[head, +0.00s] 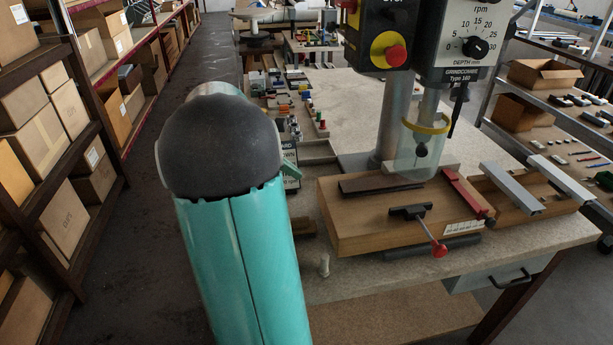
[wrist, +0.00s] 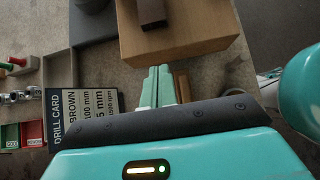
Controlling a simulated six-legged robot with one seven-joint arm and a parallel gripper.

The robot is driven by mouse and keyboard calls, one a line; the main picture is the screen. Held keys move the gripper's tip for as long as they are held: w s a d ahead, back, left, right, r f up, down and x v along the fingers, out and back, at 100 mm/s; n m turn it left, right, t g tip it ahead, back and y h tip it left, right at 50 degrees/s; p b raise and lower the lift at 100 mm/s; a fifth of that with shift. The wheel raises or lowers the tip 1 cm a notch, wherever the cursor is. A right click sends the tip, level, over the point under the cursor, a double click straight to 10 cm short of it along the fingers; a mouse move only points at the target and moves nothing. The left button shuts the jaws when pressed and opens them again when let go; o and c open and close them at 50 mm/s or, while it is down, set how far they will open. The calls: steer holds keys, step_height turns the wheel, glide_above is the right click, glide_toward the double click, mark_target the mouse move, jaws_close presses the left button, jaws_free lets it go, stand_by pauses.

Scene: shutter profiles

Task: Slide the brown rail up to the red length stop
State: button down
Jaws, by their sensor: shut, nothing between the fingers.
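The brown rail (head: 380,184) lies flat along the back of a wooden jig board (head: 345,225). The red length stop (head: 464,193) is a red bar near the board's right end, with a visible gap between it and the rail's right end. In the wrist view the rail's end (wrist: 152,12) shows on top of the board (wrist: 195,40). My gripper (wrist: 160,72) is shut and empty. Its pale green fingers appear beside the board's near end, apart from the rail. In the head view my arm hides most of the gripper.
A dark clamp with a red knob (head: 439,249) sits at the board's front. The drill's clear guard (head: 423,145) hangs over the board. A wooden tray (head: 500,205) with grey profiles is at right. A drill card (wrist: 85,117) reads BROWN, 100 mm.

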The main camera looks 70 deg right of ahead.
mark_target(366, 185)
steer(key=x, duration=0.9)
steer(key=shift+s+f, duration=0.15)
steer(key=shift+f, duration=0.1)
steer(key=shift+s+d+r, duration=0.1)
steer(key=shift+s+d, duration=0.25)
steer(key=shift+s, duration=0.15)
steer(key=shift+s+d+r, duration=0.1)
steer(key=shift+s+d, duration=0.25)
steer(key=shift+s, duration=0.2)
steer(key=shift+s+d, duration=0.35)
steer(key=shift+s, duration=0.15)
steer(key=s+d, duration=0.1)
steer(key=s, duration=0.1)
steer(key=s+d, duration=0.2)
steer(key=s, duration=0.1)
steer(key=s+d, duration=0.1)
steer(key=s, duration=0.1)
steer(key=shift+s+d, duration=0.15)
steer(key=shift+s, duration=0.1)
